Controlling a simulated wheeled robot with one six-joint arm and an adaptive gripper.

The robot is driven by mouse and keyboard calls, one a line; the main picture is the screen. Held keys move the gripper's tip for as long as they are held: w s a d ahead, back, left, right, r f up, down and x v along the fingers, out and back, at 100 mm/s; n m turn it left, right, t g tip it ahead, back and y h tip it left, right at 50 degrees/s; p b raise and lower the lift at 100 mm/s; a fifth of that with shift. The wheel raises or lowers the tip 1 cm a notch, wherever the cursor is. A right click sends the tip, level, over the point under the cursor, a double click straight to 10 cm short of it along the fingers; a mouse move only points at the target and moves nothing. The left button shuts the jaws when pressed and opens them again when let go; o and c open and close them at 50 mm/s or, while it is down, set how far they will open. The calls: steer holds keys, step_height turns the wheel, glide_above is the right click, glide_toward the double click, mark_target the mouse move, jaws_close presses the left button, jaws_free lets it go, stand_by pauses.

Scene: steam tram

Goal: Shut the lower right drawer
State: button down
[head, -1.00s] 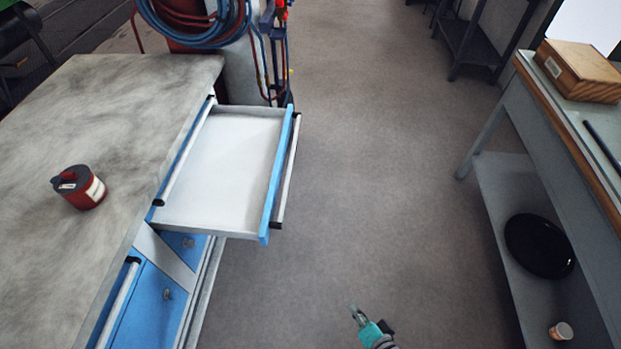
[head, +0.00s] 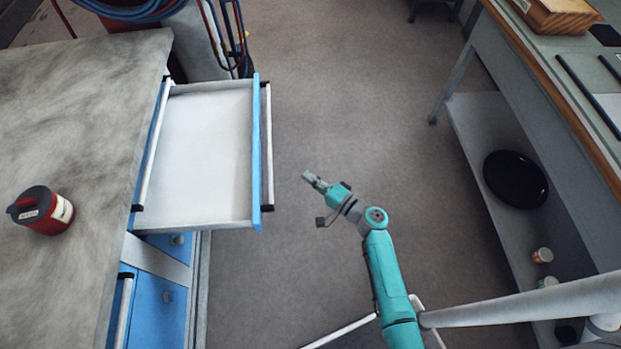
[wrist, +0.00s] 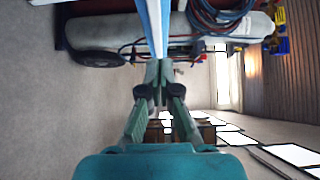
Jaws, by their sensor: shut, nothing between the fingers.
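The open drawer (head: 205,155) is pulled out of the grey-topped cabinet on the left and is empty inside. Its blue front (head: 257,155) has a pale bar handle (head: 268,145) with black ends. A closed drawer's handle (head: 153,150) shows above it at the cabinet edge. My gripper (head: 307,177) is shut and empty, to the right of the open drawer's front, apart from it in the head view. In the wrist view my gripper (wrist: 158,72) points toward a blue and white strip (wrist: 153,25), which looks like the drawer front seen edge-on.
A red canister (head: 45,212) stands on the worktop (head: 70,110). Hoses and a gas cylinder (head: 205,45) are behind the cabinet. A bench (head: 560,130) with a wooden box (head: 555,12) and a black dish (head: 516,180) on its shelf stands right. The floor between is clear.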

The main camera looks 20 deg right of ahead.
steer(key=w+a, duration=0.6)
steer(key=w, duration=0.1)
steer(key=shift+a, duration=0.4)
